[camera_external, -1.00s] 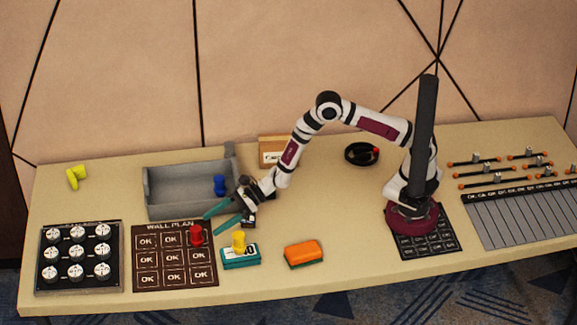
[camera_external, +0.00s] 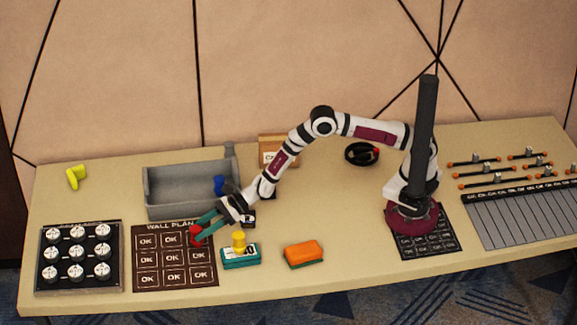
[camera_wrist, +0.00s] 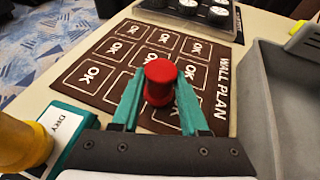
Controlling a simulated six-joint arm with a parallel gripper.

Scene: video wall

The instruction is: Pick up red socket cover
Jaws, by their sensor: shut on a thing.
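The red socket cover (camera_external: 196,235) is at the upper right part of the brown WALL PLAN board (camera_external: 146,284). In the wrist view the red socket cover (camera_wrist: 160,82) is a spool-like piece between the two teal fingers. My gripper (camera_external: 204,229) has its teal fingers closed on its sides, and it also shows in the wrist view (camera_wrist: 158,96). I cannot tell whether the cover touches the board.
A grey tray (camera_external: 160,206) with a blue piece (camera_external: 219,185) stands behind the board. A teal block (camera_external: 241,260) with a yellow piece (camera_external: 239,241) is close on the right, and an orange sponge (camera_external: 304,252) lies beyond. A black panel of round knobs (camera_external: 41,270) is at the left.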

